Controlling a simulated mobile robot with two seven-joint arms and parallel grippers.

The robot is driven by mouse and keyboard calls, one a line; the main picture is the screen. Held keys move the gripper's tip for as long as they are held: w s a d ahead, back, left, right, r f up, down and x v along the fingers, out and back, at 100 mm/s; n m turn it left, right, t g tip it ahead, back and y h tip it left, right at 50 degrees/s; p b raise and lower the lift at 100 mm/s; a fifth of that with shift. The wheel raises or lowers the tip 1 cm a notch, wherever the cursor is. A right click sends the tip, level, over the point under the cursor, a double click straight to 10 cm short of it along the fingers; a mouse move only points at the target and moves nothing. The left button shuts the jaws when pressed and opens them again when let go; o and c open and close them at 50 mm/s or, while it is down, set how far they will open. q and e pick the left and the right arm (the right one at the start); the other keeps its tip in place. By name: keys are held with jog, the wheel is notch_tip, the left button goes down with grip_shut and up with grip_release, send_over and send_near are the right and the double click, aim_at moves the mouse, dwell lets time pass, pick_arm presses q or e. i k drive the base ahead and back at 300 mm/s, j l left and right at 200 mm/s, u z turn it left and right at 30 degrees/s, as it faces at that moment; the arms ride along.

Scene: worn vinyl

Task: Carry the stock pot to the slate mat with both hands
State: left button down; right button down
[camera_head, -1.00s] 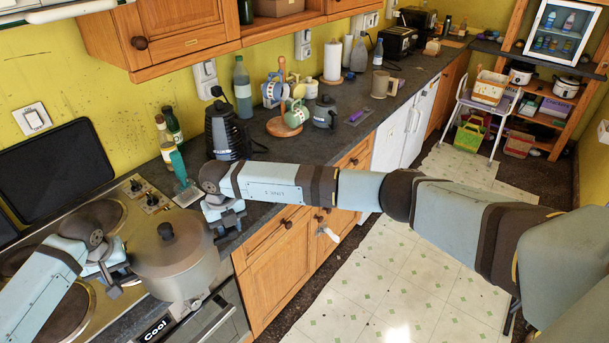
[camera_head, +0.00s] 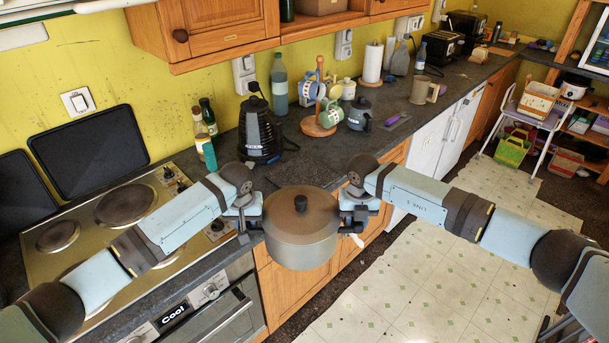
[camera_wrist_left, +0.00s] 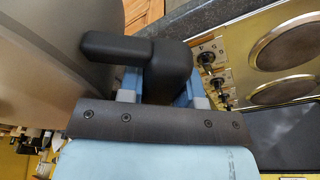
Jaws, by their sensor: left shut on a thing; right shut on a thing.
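The grey-brown stock pot (camera_head: 301,245) is upright, with a dark knob on its lid. It hangs in front of the counter's front edge, off the hob. My left gripper (camera_head: 246,222) is shut on the pot's left handle. In the left wrist view the black handle (camera_wrist_left: 150,62) sits between the fingers, beside the pot's wall (camera_wrist_left: 45,60). My right gripper (camera_head: 354,220) is at the pot's right handle and shut on it; the fingers show only in part.
The hob (camera_head: 125,207) is left of the pot. A black kettle (camera_head: 259,135), bottles (camera_head: 208,118), a mug tree (camera_head: 320,120), a grey canister (camera_head: 360,112) and a beige mug (camera_head: 424,91) stand along the worktop (camera_head: 325,152).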

aim_at(307, 178)
jog(key=i, duration=0.55)
jog(key=i+j+z, duration=0.15)
jog(key=i, duration=0.4)
